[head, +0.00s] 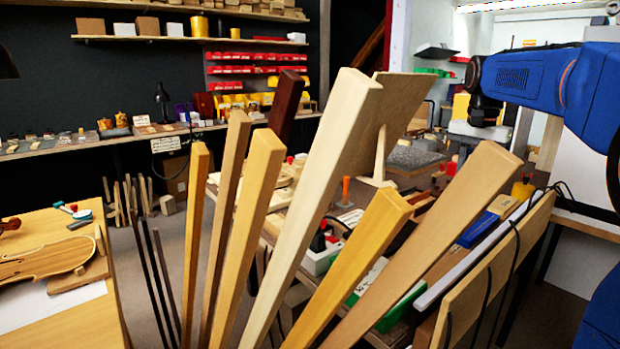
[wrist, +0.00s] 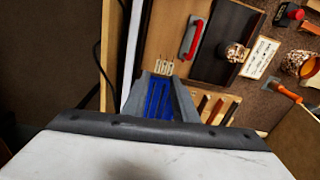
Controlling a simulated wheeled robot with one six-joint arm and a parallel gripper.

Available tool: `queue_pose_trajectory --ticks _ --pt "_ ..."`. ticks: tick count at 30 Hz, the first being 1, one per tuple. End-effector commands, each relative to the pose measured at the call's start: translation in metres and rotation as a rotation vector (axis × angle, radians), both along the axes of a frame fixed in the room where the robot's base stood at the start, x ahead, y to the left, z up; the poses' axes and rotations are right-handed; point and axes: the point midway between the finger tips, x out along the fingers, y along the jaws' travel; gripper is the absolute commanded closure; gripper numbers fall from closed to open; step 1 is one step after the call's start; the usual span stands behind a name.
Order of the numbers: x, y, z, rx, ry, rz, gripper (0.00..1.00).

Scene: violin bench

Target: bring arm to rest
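My blue arm (head: 535,80) reaches in from the right of the head view and is bent down over the far side of the bench. Its fingers are hard to make out there, behind the upright wood pieces. In the wrist view my gripper (wrist: 161,78) shows two grey fingers standing apart. Ribbed blue shows between them. I see nothing clearly clamped, though the depth of the blue part is hard to judge.
Several tall wood strips (head: 330,165) stand upright in front of the bench. A violin body (head: 48,262) lies on a table at left. The wrist view shows a red-handled tool (wrist: 191,38), a dark panel (wrist: 228,40), an orange-handled tool (wrist: 284,90) and a copper-coloured pot (wrist: 298,64).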

Motion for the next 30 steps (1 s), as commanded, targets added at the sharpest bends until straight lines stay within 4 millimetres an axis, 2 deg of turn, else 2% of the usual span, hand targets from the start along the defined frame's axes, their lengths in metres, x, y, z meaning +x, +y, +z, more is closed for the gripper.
queue_pose_trajectory --ticks 8,14,23,30 --pt "-0.044 0.022 -0.009 -0.014 -0.048 0.106 0.74" --pt "-0.096 0.044 -0.029 -0.033 -0.103 0.234 0.74" --pt "-0.174 0.072 -0.073 -0.072 -0.188 0.428 0.74" --pt "-0.235 0.088 -0.122 -0.110 -0.253 0.582 0.74"
